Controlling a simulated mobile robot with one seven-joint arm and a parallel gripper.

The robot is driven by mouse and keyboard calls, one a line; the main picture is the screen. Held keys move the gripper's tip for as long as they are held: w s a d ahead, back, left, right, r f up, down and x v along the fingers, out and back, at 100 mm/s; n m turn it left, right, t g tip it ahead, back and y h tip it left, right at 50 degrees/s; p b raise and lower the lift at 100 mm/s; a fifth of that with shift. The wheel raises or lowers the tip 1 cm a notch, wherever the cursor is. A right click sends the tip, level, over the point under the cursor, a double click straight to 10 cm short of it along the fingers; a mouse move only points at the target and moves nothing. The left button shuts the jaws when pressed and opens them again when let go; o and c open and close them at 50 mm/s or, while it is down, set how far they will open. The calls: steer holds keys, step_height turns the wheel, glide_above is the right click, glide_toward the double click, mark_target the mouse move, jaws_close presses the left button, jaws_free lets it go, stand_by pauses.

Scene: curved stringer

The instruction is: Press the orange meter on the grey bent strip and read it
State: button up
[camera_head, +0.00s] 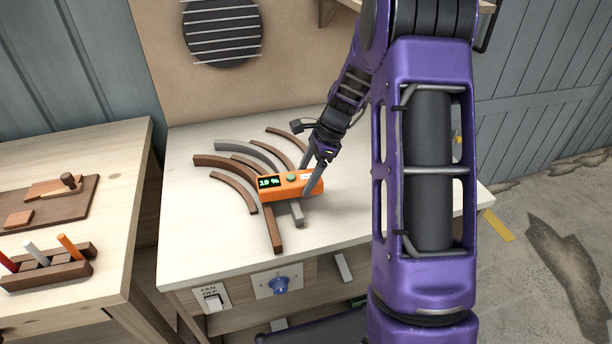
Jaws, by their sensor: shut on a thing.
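My gripper (311,180) is shut on the right part of the meter, with a finger on each side. The grey bent strip (238,146) lies on the white bench top and curves from upper left down under the meter, with its near end (298,216) showing below. The meter lies over this strip; I cannot tell whether it presses on it. Its underside is hidden.
Several brown curved strips lie beside the grey one, including a long one (274,232) and a short one (236,187). A fan switch (212,299) and a blue knob (279,285) sit on the bench front. A side table (110,165) stands left. The bench's front left is clear.

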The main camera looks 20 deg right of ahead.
stand_by(0.4)
step_height(320, 180, up, 7)
steer(key=p, duration=0.6)
stand_by(1.4)
